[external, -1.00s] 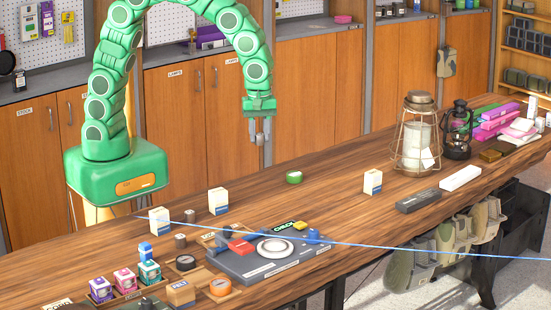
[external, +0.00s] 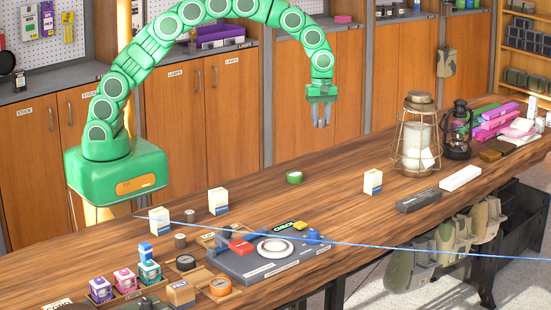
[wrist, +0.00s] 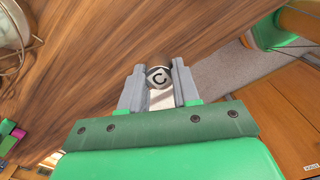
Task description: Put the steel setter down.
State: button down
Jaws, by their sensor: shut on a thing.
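The steel setter (wrist: 159,77) is a short metal cylinder with a dark C mark on its end. In the wrist view it sits between the two grey fingers of my gripper (wrist: 157,85), which is shut on it. In the external view my gripper (external: 321,122) points down, high above the far edge of the wooden counter (external: 345,205), clear of its top.
A caged lantern (external: 415,150) and a black lantern (external: 457,130) stand to the right. A white-and-blue carton (external: 372,182), green tape roll (external: 294,177) and dark grey box (external: 418,201) are nearer. A grey check board (external: 245,266) lies at front left. The counter's middle is mostly clear.

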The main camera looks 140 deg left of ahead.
jog(key=s+a, duration=0.1)
jog(key=a, duration=0.2)
send_over(364, 162)
jog(key=shift+s+f, duration=0.15)
jog(key=shift+f, duration=2.35)
jog(key=shift+s+f, duration=0.15)
jog(key=shift+f, duration=2.35)
jog(key=shift+w+a+f, duration=0.1)
jog(key=shift+a+f, duration=0.05)
jog(key=shift+f, duration=0.1)
jog(key=shift+f, duration=1.45)
jog(key=shift+f, duration=0.15)
jog(key=c, duration=0.8)
grip_release()
